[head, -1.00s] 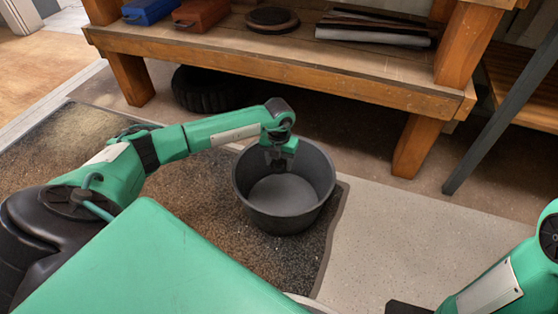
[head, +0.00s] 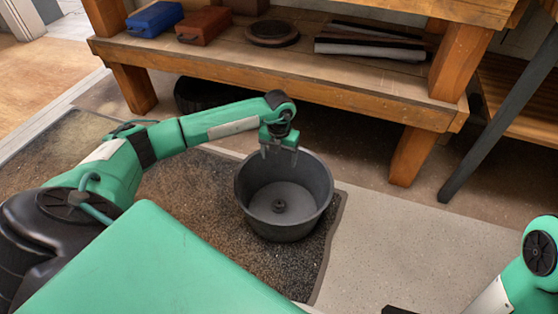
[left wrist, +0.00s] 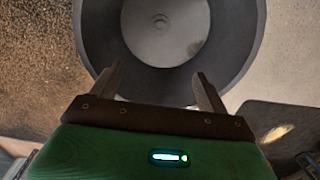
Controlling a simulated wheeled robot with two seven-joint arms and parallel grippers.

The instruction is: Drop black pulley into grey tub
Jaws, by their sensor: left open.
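The grey tub (head: 325,200) stands upright on the floor in the middle of the head view. The black pulley (head: 280,205) lies on the tub's bottom, near its middle. In the left wrist view the tub (left wrist: 235,40) fills the top centre, with the small round pulley (left wrist: 160,21) inside. My left gripper (head: 278,154) is open and empty, fingers pointing down over the far part of the tub, apart from the pulley. Its two spread fingers also show in the left wrist view (left wrist: 159,74). My right gripper is not visible; only part of that arm shows.
A wooden bench (head: 290,75) stands behind the tub, with a blue box (head: 153,19), a red-brown box (head: 203,25) and a dark disc (head: 272,33) on its shelf. A dark tyre (head: 205,95) lies beneath. The pale floor to the right is clear.

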